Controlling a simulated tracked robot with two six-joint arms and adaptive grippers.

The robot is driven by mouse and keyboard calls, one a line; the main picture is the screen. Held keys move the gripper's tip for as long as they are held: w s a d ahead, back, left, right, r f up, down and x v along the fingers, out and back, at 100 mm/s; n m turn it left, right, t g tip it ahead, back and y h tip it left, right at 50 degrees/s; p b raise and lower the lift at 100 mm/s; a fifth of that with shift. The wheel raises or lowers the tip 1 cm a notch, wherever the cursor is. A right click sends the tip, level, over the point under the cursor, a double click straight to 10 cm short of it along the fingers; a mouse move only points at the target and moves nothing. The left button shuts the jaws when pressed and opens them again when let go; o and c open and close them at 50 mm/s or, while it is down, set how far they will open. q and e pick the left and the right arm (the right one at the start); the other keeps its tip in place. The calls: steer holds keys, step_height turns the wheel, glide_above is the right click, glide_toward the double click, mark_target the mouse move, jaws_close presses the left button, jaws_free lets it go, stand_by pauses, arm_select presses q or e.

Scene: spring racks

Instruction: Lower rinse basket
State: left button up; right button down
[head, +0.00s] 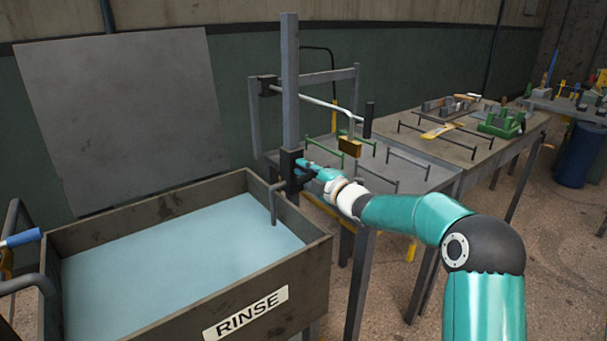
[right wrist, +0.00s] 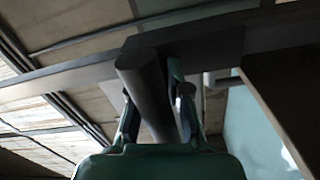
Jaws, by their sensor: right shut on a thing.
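The rinse tank (head: 315,262) is a grimy open box filled with pale blue liquid (head: 180,255), with a RINSE label on its front. Behind its right corner stands a grey upright post (head: 290,80) with a dark sliding block (head: 290,165) low on it. A grey hooked rod (head: 273,205) hangs from the block's side over the liquid. No basket shows; I cannot tell whether it is under the surface. My right gripper (head: 306,172) is shut at the block. In the right wrist view its fingers (right wrist: 158,100) close around a dark round handle (right wrist: 140,75). My left gripper is out of view.
A bent pale lever (head: 320,103) with a brass-coloured weight (head: 350,146) sits right of the post. Benches with racks (head: 395,170) and a green tool (head: 502,122) stand to the right. A blue-gripped handle (head: 20,238) is at the left edge. A grey panel (head: 120,110) stands behind the tank.

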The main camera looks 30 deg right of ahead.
steer(key=shift+a+f, duration=0.1)
steer(key=shift+f, duration=0.5)
steer(key=c, duration=1.1)
jaws_free()
steer(key=shift+c, duration=0.2)
steer(key=shift+r, duration=0.15)
steer(key=shift+s+r, duration=0.1)
steer(key=shift+s, duration=0.25)
steer(key=s+d, duration=0.1)
steer(key=s, duration=1)
steer(key=shift+s, duration=0.15)
